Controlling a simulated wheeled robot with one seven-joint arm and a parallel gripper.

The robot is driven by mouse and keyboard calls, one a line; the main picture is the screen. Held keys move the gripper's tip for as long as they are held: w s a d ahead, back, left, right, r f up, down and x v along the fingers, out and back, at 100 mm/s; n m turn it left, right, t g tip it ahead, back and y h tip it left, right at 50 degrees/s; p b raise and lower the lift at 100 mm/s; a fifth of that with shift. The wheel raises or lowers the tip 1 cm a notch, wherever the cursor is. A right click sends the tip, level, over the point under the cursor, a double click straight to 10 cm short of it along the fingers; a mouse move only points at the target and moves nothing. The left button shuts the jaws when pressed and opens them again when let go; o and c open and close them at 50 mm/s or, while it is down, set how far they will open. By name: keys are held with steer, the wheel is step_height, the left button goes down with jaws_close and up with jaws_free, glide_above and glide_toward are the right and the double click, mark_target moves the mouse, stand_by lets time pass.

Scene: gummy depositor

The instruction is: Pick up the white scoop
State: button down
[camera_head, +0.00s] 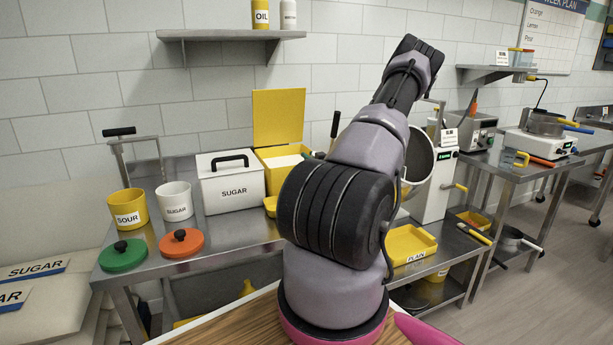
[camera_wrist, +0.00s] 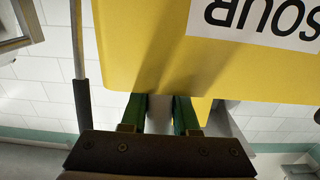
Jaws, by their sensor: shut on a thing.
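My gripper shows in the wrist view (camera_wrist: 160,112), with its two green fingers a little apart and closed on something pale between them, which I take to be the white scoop. The scoop's shape is not clear there; much of it is hidden. A large yellow bin (camera_wrist: 135,45), labelled SOUR upside down, fills the top of that view, close beyond the fingers. In the head view, my arm covers my gripper and the scoop.
An open yellow bin (camera_head: 280,118) stands beside the white SUGAR box (camera_head: 230,182) on the steel table. Yellow SOUR (camera_head: 127,205) and white SUGAR (camera_head: 175,200) pots and green (camera_head: 123,256) and orange (camera_head: 181,244) lids are at left. A yellow PLAIN tray (camera_head: 410,243) is at right.

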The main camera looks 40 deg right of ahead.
steer(key=shift+r, duration=0.1)
step_height(320, 180, up, 18)
stand_by(0.7)
steer(key=c, duration=1.3)
jaws_free()
jaws_close()
